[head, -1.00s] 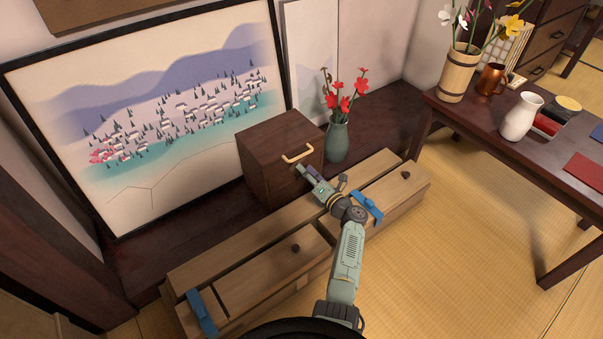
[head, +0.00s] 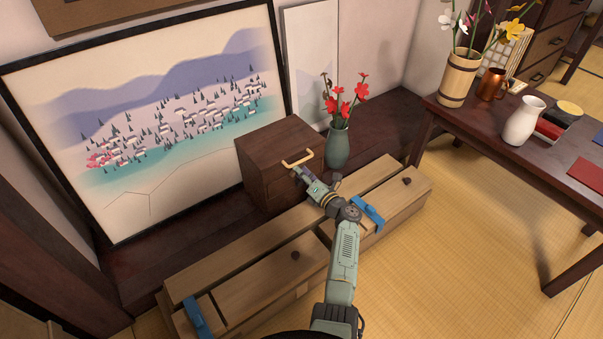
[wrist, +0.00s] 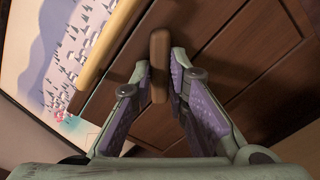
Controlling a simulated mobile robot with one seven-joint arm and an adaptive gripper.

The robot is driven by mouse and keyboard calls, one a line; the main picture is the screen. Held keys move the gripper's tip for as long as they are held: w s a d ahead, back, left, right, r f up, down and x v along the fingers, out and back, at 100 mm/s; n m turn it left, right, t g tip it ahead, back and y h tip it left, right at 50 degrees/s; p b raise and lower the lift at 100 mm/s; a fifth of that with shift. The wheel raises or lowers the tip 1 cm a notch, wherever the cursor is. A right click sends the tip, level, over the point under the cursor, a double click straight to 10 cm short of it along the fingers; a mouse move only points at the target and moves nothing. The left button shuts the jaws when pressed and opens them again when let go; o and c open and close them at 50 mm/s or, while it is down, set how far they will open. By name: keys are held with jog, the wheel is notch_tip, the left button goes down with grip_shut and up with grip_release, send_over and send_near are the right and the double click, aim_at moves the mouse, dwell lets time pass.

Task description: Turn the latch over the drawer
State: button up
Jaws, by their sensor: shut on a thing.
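The small dark brown chest (head: 275,150) stands on the dark ledge, with a pale handle (head: 298,159) at its front top edge. In the wrist view, a brown wooden latch (wrist: 160,48) stands out from the chest's front, over the drawer front (wrist: 232,70). My gripper (wrist: 160,82) is shut on the latch, one purple-padded finger on each side. The latch runs nearly upright in the wrist picture, while the drawer seams run diagonally. In the head view my gripper (head: 301,176) is at the chest's front, below the handle, and hides the latch.
The pale handle (wrist: 105,50) passes close to the left of my fingers in the wrist view. A green vase with red flowers (head: 338,146) stands right of the chest. A low wooden cabinet with blue fittings (head: 270,280) lies below my arm. A framed picture leans behind.

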grip_shut()
jog(key=n+b, duration=0.3)
jog(key=n, duration=0.5)
jog(key=shift+n, duration=0.3)
jog(key=shift+b, duration=0.3)
dwell(0.4)
jog(key=o, duration=0.7)
grip_release()
